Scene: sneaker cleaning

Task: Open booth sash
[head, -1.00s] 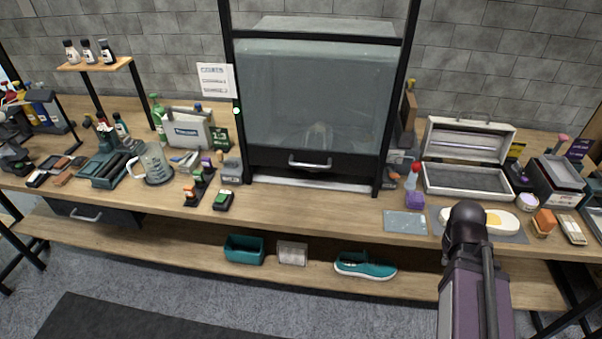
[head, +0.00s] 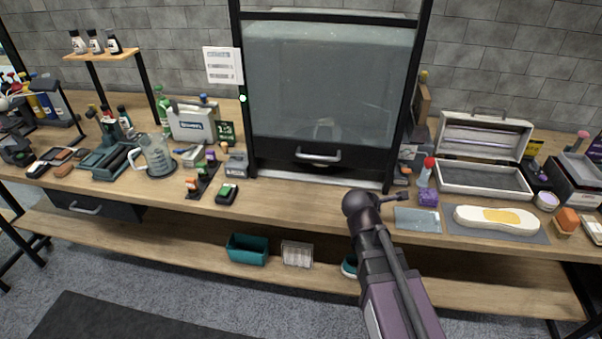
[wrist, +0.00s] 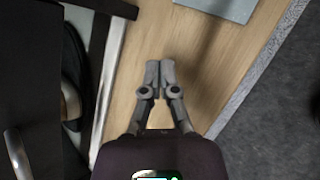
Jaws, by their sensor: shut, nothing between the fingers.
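The booth sash (head: 325,82) is a large clear pane in a black frame, and it is lowered. Its dark bottom rail (head: 280,153) sits just above the pale sill (head: 310,178). A metal handle (head: 318,156) is on the middle of that rail. In the wrist view part of the handle (wrist: 17,152) shows at the lower left edge. My gripper (wrist: 160,66) is shut and empty over the wooden bench top, to the right of the booth front and apart from the handle.
The bench (head: 300,202) has a clear strip before the booth. A grey-blue pad (head: 417,220), a purple block (head: 428,196) and a white sole (head: 497,219) lie to the right. A dark green-topped item (head: 227,193) stands to the left. A teal bin (head: 247,250) is on the lower shelf.

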